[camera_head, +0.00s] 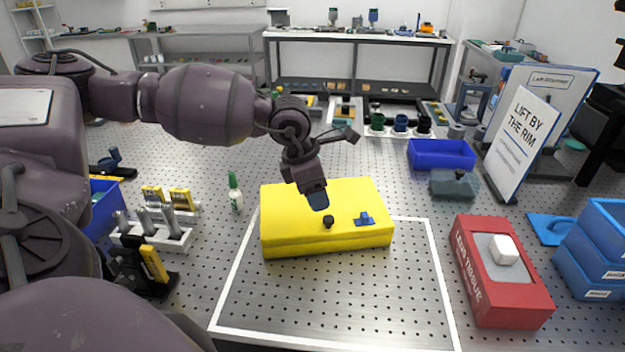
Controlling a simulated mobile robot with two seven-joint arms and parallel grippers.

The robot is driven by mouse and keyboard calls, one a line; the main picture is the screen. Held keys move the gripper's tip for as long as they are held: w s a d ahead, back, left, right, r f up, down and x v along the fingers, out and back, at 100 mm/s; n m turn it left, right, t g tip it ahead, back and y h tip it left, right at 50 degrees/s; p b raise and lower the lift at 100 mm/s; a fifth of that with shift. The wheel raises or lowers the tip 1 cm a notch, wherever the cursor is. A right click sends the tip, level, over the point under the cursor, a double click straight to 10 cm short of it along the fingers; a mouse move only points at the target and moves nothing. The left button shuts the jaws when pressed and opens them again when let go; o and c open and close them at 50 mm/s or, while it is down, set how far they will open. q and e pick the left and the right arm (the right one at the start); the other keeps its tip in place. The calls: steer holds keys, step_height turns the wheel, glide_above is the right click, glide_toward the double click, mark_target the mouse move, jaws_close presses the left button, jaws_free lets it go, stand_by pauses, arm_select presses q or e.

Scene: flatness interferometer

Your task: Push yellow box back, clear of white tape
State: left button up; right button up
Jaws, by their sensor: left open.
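The yellow box (290,232) lies flat on the perforated table, with a black knob (328,221) and a blue knob (365,218) on its top. It lies across the back line of the white tape (440,280) rectangle and hides much of that line. Its front part is inside the rectangle. My left gripper (318,200) points down over the box's top, behind the black knob. It is open, with nothing seen between its fingers. I cannot tell whether the blue tip touches the box. My right gripper is not in view.
A red lens tissue box (500,288) stands right of the tape. A blue bin (441,154) and dark jars (400,124) stand farther back. The table inside the tape's front is bare.

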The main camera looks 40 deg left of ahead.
mark_target(327, 218)
arm_select(q)
steer(key=x, duration=0.7)
steer(key=shift+w+d+f, duration=0.1)
steer(key=shift+w+f, duration=0.05)
steer(key=shift+f, duration=0.15)
jaws_close()
